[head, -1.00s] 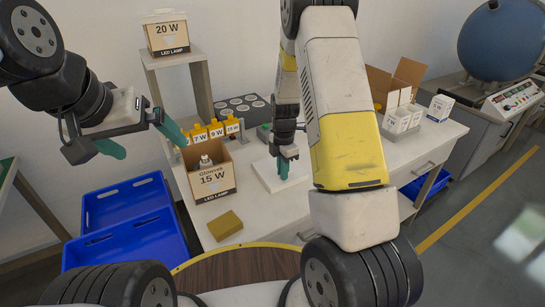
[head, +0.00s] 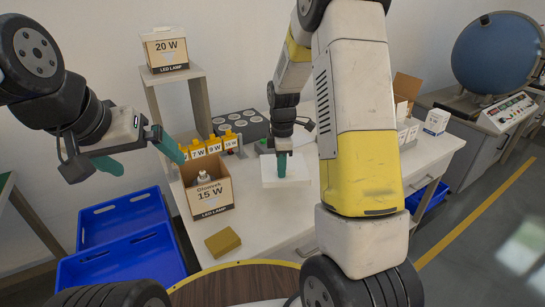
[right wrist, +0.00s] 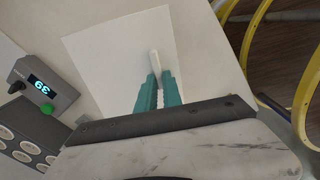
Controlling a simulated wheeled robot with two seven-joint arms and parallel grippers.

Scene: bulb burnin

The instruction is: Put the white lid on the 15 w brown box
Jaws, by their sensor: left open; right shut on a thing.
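The white lid (head: 307,174) is a flat square plate with a thin upright white grip, seen in the right wrist view (right wrist: 105,55). My right gripper (head: 282,166) is shut on that grip, the fingers pointing down. The lid is over the table, right of the brown box; it looks slightly raised, but the gap is hard to tell. My left gripper (head: 140,155) is open and empty, up and left of the box.
A mustard block (head: 222,241) lies in front of the box. Yellow labelled bins (head: 213,146) and a lamp tray (head: 240,124) stand behind. A 20 W box (head: 166,48) sits on a shelf. Blue crates (head: 125,222) are at left. The table (head: 260,217) right of the block is clear.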

